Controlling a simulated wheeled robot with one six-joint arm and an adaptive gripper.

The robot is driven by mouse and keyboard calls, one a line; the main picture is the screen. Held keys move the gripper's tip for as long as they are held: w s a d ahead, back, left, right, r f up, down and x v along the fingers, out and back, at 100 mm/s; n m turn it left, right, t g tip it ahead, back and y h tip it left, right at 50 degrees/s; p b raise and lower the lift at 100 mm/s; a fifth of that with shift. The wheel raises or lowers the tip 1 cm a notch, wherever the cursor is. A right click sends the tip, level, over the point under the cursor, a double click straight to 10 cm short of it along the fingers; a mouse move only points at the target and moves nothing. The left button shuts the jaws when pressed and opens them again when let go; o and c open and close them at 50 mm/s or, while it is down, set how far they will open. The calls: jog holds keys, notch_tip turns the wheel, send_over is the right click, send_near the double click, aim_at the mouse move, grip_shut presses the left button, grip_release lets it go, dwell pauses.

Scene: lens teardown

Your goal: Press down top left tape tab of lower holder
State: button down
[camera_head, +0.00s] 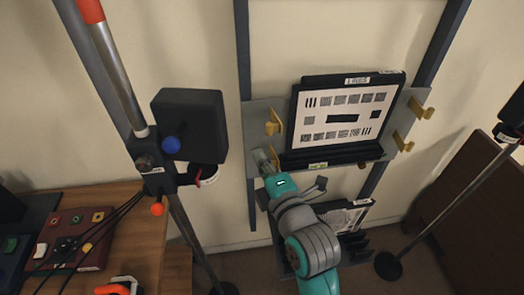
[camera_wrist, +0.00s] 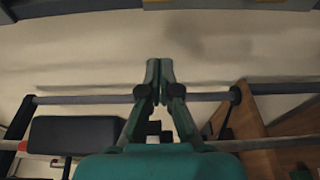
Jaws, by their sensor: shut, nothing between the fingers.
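My gripper (camera_head: 262,158) is at the lower left corner of the grey backing plate (camera_head: 260,112) in the head view. In the wrist view my gripper (camera_wrist: 160,72) is shut and empty, its fingertips together in front of the wall. Yellow tabs stick out at the plate's left (camera_head: 274,122) and right (camera_head: 421,111) sides; the left one is a little above my gripper. A test chart (camera_head: 345,100) stands in a black holder (camera_head: 330,155) on the plate. A second, lower holder (camera_head: 352,240) with a chart (camera_head: 345,217) is partly hidden behind my arm; I cannot make out its tape tabs.
A black box lamp (camera_head: 190,122) on a metal stand is left of the plate. A wooden table (camera_head: 145,240) with a control box is at the lower left. Another stand (camera_head: 440,205) is at right. Bare wall lies between the lamp and the plate.

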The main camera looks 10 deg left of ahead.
jog(key=w, duration=0.8)
jog(key=shift+a, duration=0.15)
dwell(0.5)
